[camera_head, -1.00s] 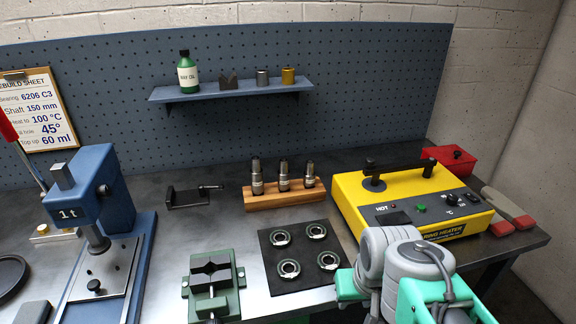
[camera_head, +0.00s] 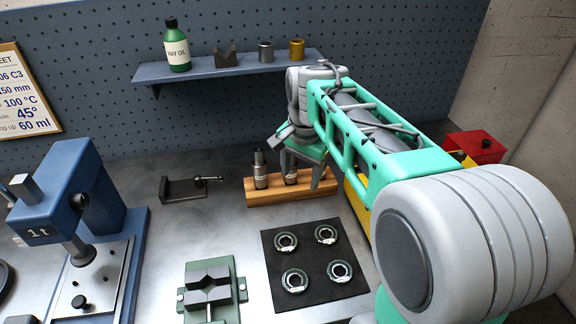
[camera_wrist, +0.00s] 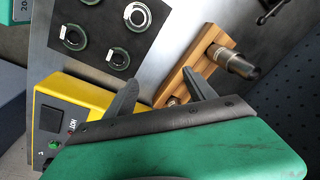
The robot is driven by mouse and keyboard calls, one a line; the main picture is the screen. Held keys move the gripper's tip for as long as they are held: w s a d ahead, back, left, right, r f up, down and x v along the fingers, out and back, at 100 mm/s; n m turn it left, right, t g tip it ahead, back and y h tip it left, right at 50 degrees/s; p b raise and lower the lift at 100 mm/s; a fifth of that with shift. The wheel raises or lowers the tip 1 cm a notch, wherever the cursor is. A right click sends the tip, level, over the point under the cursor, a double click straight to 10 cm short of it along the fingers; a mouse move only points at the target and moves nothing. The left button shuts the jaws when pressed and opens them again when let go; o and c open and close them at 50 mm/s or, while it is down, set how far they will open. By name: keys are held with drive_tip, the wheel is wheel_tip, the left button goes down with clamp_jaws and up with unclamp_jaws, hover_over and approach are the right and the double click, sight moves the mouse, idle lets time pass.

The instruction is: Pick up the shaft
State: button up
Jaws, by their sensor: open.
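My gripper (camera_head: 306,178) is open and empty over the right part of the rack, fingers pointing down. In the wrist view, my fingers (camera_wrist: 160,73) are spread with the rack (camera_wrist: 207,50) beyond them.
A black mat (camera_head: 310,262) with several bearings lies in front of the rack. A green vise (camera_head: 212,290), a blue press (camera_head: 75,200) and a dark stand (camera_head: 185,188) are to the left. A shelf (camera_head: 220,68) runs behind. The yellow heater (camera_wrist: 75,110) is mostly hidden by my arm.

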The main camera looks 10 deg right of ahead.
drive_tip(key=w+m, duration=0.3)
drive_tip(key=w, duration=0.1)
drive_tip(key=w+m+g+p, duration=0.1)
drive_tip(key=w+m, duration=0.1)
drive_tip(key=w, duration=0.2)
drive_tip(key=w+f+m, duration=0.1)
drive_tip(key=w+m, duration=0.2)
drive_tip(key=w, duration=0.2)
drive_tip(key=shift+a+m+g, duration=0.25)
drive_tip(key=shift+m+g, duration=0.05)
drive_tip(key=f, duration=0.2)
drive_tip(key=f+p, duration=0.1)
drive_tip(key=f, duration=0.2)
drive_tip(key=d+f, duration=0.1)
drive_tip(key=f, duration=0.2)
drive_tip(key=shift+f, duration=0.1)
drive_tip(key=shift+s, duration=0.1)
drive_tip(key=shift+c, duration=0.4)
clamp_jaws()
